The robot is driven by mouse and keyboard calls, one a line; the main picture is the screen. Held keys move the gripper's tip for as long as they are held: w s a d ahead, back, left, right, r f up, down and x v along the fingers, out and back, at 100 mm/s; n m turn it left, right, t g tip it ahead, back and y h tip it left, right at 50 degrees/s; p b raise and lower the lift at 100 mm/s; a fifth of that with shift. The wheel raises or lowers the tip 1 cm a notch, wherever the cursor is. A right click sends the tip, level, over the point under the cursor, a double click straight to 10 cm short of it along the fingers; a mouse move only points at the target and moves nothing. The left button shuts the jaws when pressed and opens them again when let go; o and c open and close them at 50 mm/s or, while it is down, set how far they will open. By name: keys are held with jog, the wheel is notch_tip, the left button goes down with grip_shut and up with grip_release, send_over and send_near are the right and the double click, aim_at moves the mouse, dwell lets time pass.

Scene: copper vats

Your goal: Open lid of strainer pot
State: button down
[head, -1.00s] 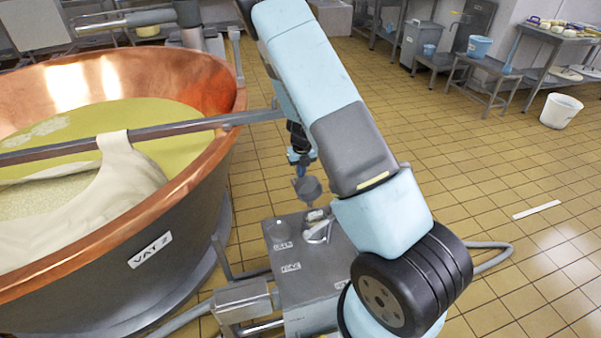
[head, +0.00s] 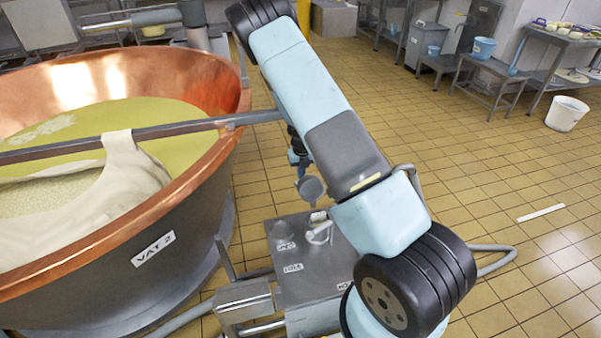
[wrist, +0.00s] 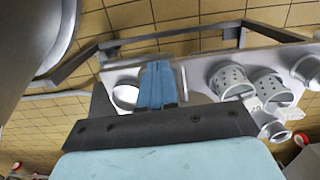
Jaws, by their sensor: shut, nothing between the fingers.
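My gripper (head: 299,162) hangs beyond my arm, over the far end of a grey metal stand, and is partly hidden by the arm. In the wrist view its blue fingers (wrist: 157,85) are together with nothing between them. Just below it in the head view is a grey round disc (head: 312,188), seen face on, which may be the pot's lid; contact cannot be told. A round shiny metal pot or opening (wrist: 126,95) shows left of the fingers in the wrist view, partly covered. Perforated metal cups (wrist: 230,80) stand to the right. Which is the strainer pot is unclear.
The grey metal stand (head: 305,270) has labels on top and a pale curved handle-like piece (head: 319,231). The large copper vat (head: 190,185) is close on the left, with a bar across it.

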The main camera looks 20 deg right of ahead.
dwell(0.5)
jog(key=s+a+r+n+y, duration=0.1)
jog(key=s+r+n, duration=0.2)
jog(key=r, duration=0.7)
jog(key=s+r+n, duration=0.2)
jog(key=r+n, duration=0.1)
jog(key=r, duration=0.7)
jog(key=s+a+r+n+y, duration=0.1)
jog(key=s+r+n, duration=0.25)
jog(key=r, duration=0.55)
jog(key=s+r+n+t+y, duration=0.1)
jog(key=s+r+n+t, duration=0.1)
jog(key=s+r+n, duration=0.85)
jog(key=s+r+n+t+h, duration=0.1)
jog(key=s+r+n, duration=0.4)
jog(key=s+n, duration=0.3)
jog(key=s+d+r+n+t+h, duration=0.1)
jog(key=s+r+n, duration=0.5)
jog(key=s, duration=0.6)
jog(key=shift+d+n+t+h, duration=0.35)
jog(key=shift+n+h, duration=0.25)
jog(key=shift+n, duration=0.3)
jog(key=shift+s, duration=0.2)
